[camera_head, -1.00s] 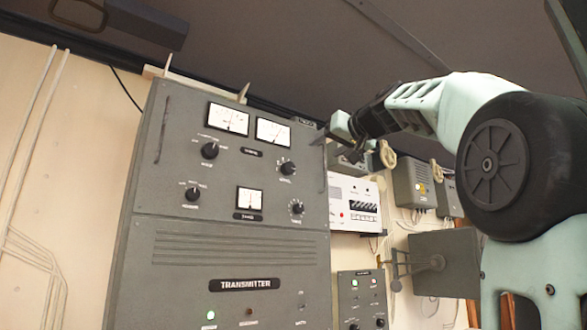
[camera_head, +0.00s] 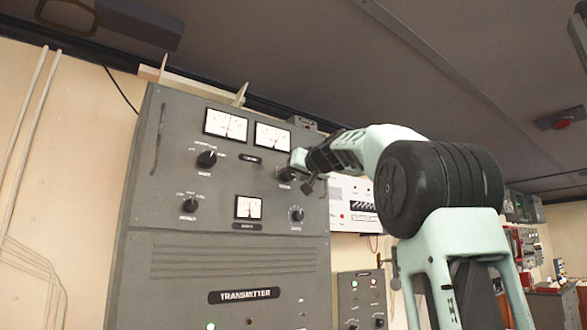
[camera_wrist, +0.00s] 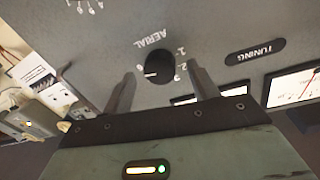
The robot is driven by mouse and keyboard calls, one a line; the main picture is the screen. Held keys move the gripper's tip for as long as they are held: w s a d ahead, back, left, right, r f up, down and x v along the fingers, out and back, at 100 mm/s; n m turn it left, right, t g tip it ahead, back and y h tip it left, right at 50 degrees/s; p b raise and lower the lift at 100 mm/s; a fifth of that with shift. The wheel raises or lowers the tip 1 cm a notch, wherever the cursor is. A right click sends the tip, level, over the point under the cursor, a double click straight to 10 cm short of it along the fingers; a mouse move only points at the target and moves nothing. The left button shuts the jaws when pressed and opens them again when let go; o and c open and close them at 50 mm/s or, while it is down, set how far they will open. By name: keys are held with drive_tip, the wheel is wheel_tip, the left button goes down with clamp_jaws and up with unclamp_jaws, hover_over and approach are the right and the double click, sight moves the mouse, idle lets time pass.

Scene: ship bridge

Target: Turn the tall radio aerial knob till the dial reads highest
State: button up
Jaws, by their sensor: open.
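The grey transmitter cabinet (camera_head: 225,270) fills the middle of the head view. Its round black aerial knob (camera_wrist: 160,67), with AERIAL lettered beside it, is plain in the wrist view. In the head view the aerial knob (camera_head: 285,174) is partly covered by my gripper (camera_head: 298,172). In the wrist view my gripper (camera_wrist: 162,84) is open, its two fingers on either side of the knob; I cannot tell whether they touch it. Two white dials, left (camera_head: 225,123) and right (camera_head: 272,137), sit above; their readings are too small to tell.
Other black knobs sit on the panel at upper left (camera_head: 207,158), lower left (camera_head: 190,205) and lower right (camera_head: 296,214). A third dial (camera_head: 249,207) is between the lower ones. A white unit (camera_head: 350,205) stands right of the cabinet, with a small grey box (camera_head: 361,297) below.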

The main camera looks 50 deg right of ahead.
drive_tip(key=shift+w+d, duration=0.1)
drive_tip(key=shift+w, duration=0.2)
drive_tip(key=c, duration=1)
drive_tip(key=shift+f+n+b, duration=0.15)
drive_tip(key=shift+n+b, duration=0.15)
drive_tip(key=shift+b, duration=0.2)
drive_tip(key=shift+f+n+b, duration=0.15)
drive_tip(key=shift+n+b, duration=0.65)
drive_tip(key=shift+b, duration=0.45)
drive_tip(key=n+b, duration=0.2)
drive_tip(key=n, duration=0.1)
drive_tip(key=shift+b, duration=0.35)
drive_tip(key=shift+n+t+b, duration=0.3)
drive_tip(key=shift+n+b, duration=0.35)
drive_tip(key=shift+n, duration=0.65)
drive_tip(key=shift+r, duration=0.25)
